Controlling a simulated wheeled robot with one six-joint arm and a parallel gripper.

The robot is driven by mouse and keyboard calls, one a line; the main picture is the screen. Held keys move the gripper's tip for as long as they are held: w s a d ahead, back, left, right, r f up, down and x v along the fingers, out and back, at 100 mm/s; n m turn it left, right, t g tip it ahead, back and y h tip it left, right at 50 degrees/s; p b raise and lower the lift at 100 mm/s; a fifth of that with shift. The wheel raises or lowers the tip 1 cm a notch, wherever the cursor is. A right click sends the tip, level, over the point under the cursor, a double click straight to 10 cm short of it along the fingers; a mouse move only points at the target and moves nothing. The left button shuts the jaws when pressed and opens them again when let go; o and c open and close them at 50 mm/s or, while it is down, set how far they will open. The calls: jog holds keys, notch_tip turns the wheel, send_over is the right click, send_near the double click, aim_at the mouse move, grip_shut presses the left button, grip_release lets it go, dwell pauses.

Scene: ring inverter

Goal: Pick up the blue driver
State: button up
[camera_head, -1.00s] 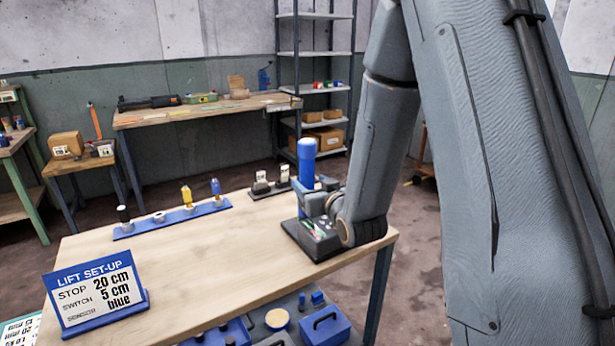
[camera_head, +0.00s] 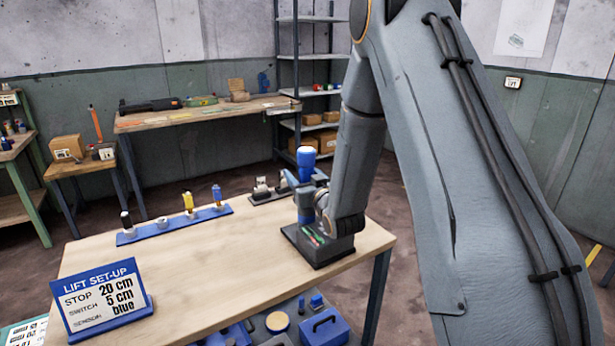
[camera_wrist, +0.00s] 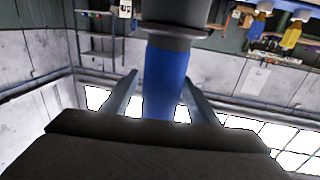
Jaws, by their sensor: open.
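A small blue-handled driver (camera_head: 216,193) stands upright at the right end of a blue rack (camera_head: 140,236) on the wooden table. It also shows at the upper right of the wrist view (camera_wrist: 261,24). My gripper (camera_wrist: 162,88) is away from it, at a thick upright blue cylinder (camera_head: 306,162) over a black device (camera_head: 322,252). In the wrist view the cylinder (camera_wrist: 166,70) appears between my open fingers, with a grey collar beyond. I cannot tell whether the fingers touch it. My wrist partly hides the device.
In the rack, a yellow driver (camera_head: 188,203) stands beside the blue one, with a white ring (camera_head: 162,222) and a black-handled item (camera_head: 126,220) to the left. A set-up sign (camera_head: 102,298) stands at the front left. The table's middle is clear.

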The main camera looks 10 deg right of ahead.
jog(key=shift+w, duration=0.1)
jog(key=shift+c, duration=0.2)
jog(key=c, duration=1.1)
jog(key=shift+r, duration=0.1)
jog(key=shift+c, duration=0.8)
